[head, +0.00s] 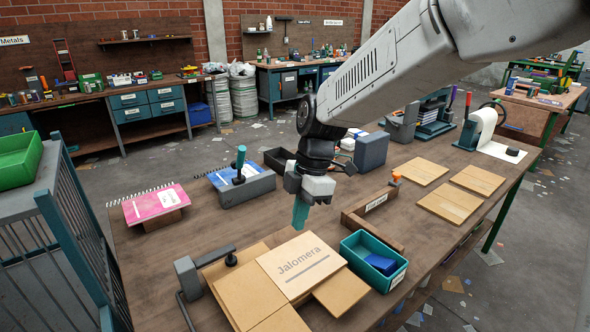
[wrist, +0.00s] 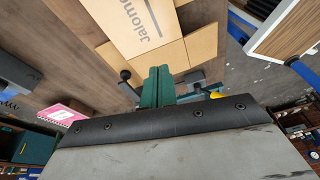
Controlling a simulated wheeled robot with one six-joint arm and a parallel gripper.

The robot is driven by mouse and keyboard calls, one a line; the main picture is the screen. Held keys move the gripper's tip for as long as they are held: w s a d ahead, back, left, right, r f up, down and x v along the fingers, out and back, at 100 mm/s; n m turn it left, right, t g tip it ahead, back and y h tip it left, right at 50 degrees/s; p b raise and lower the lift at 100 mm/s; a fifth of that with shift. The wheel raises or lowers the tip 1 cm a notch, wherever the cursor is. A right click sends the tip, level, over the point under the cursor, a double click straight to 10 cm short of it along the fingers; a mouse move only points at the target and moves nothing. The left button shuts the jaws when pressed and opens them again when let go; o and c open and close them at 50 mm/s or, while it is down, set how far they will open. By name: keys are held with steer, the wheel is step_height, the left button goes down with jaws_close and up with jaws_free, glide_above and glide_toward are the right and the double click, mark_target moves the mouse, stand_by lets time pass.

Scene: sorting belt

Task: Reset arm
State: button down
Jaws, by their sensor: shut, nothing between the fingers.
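My gripper (head: 300,214) hangs from my arm over the middle of the wooden workbench (head: 190,235), its green fingers pointing down. The fingers are together with nothing between them. They also show side by side in the wrist view (wrist: 158,88). In the head view the fingertips are just behind a cardboard piece labelled "Jalomera" (head: 300,262), which lies on other cardboard sheets. In the wrist view the same labelled cardboard (wrist: 135,28) is beyond the fingers. I cannot tell the exact height of the fingertips above the bench.
A teal bin (head: 373,262) with a blue item stands right of the cardboard. A grey clamp-like tool (head: 190,275) is at its left. A pink notebook (head: 155,205) and a grey block with a green handle (head: 243,185) lie further left. Flat boards (head: 450,203) lie at right. Bare bench lies between.

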steer(key=s+d+r+m+t+h, duration=0.1)
steer(key=s+d+r+m, duration=0.2)
steer(key=s+d+m, duration=0.8)
steer(key=s+d+r+m+t+h, duration=0.1)
steer(key=s+d+r+m, duration=0.3)
steer(key=s+d+m, duration=0.8)
steer(key=shift+s+d+r+t, duration=0.25)
steer(key=shift+s+d+t, duration=0.3)
steer(key=shift+d, duration=0.55)
steer(key=shift+w, duration=0.1)
